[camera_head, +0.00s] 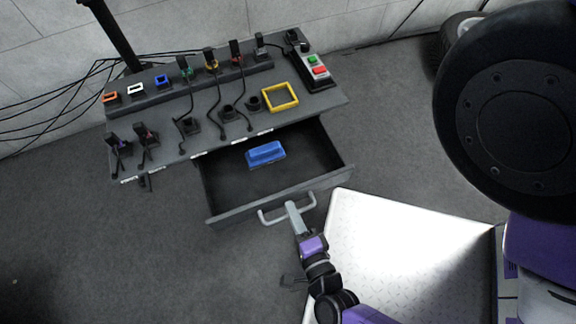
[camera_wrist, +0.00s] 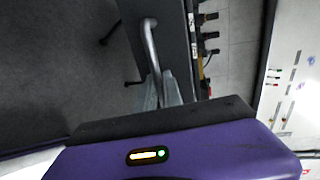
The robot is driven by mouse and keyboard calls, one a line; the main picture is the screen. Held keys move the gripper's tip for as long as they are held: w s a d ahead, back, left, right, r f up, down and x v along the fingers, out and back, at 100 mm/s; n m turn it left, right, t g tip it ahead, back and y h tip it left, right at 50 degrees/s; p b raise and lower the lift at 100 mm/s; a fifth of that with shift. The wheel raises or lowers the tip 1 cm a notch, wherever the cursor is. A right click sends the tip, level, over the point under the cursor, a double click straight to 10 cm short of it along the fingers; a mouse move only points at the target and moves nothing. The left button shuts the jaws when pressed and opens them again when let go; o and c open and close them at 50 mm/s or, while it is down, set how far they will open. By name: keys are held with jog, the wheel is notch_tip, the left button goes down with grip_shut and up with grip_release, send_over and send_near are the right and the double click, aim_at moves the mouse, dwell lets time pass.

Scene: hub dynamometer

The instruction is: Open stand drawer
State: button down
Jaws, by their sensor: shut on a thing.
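The stand (camera_head: 165,128) is a dark grey bench at the upper left of the head view. Its drawer (camera_head: 212,190) is pulled out toward me, and its inside shows. A blue block (camera_head: 265,153) lies in the drawer, toward the back. The drawer handle (camera_head: 268,217) is a light grey bar on the drawer's front. My gripper (camera_head: 292,207) is at the handle and shut on it. In the wrist view the handle (camera_wrist: 150,40) runs down between the fingers of my gripper (camera_wrist: 160,88). The fingertips partly hide the bar.
On the stand top are several plugs and sockets with cables, a yellow square frame (camera_head: 280,97) and a control box (camera_head: 315,66) with green and red buttons. A white plate (camera_head: 400,250) lies right of the drawer front. Grey floor (camera_head: 80,240) is open at left.

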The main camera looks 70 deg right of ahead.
jog(key=shift+s+a, duration=0.15)
jog(key=shift+a, duration=0.05)
jog(key=c, duration=1.5)
grip_release()
jog(key=p+v, duration=0.1)
jog(key=v, duration=0.6)
jog(key=shift+s+a, duration=0.25)
jog(key=shift+a, duration=0.05)
